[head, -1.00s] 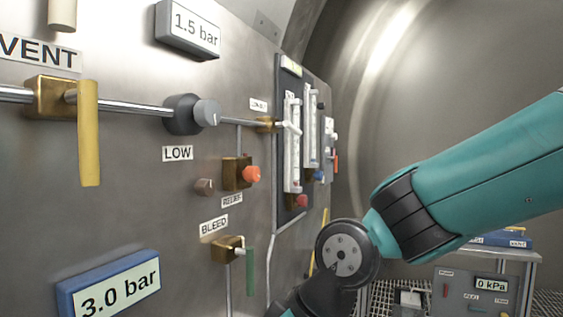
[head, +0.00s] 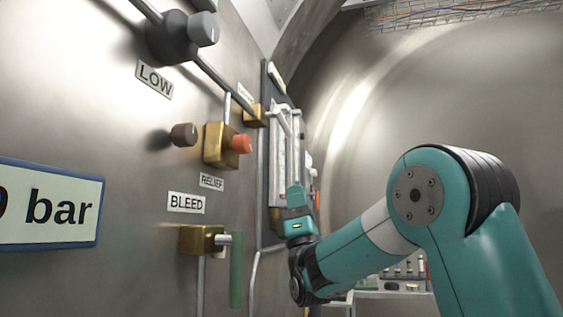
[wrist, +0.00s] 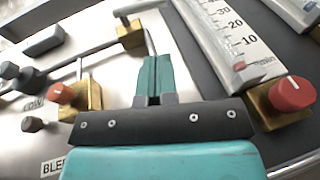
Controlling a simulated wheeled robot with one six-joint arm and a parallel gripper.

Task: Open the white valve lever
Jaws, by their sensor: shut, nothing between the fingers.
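The white valve lever (wrist: 150,43) shows in the wrist view as a thin pale bar on a brass valve body (wrist: 130,34), running down toward my fingertips. In the head view the brass body (head: 254,115) sits on the pipe at the panel's far end, and the pale lever (head: 284,122) is small beside the flow tubes. My gripper (wrist: 155,62) is shut, its teal fingers together and empty, with the tips by the lever's lower end. I cannot tell whether they touch it. In the head view my gripper (head: 295,192) is below the lever, in front of the tube panel.
A red-orange relief knob (head: 238,144) and a green bleed lever (head: 236,270) stick out from the wall nearer the head camera. A flow tube with a scale (wrist: 225,35) and a red knob (wrist: 291,94) stand right of my fingers in the wrist view.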

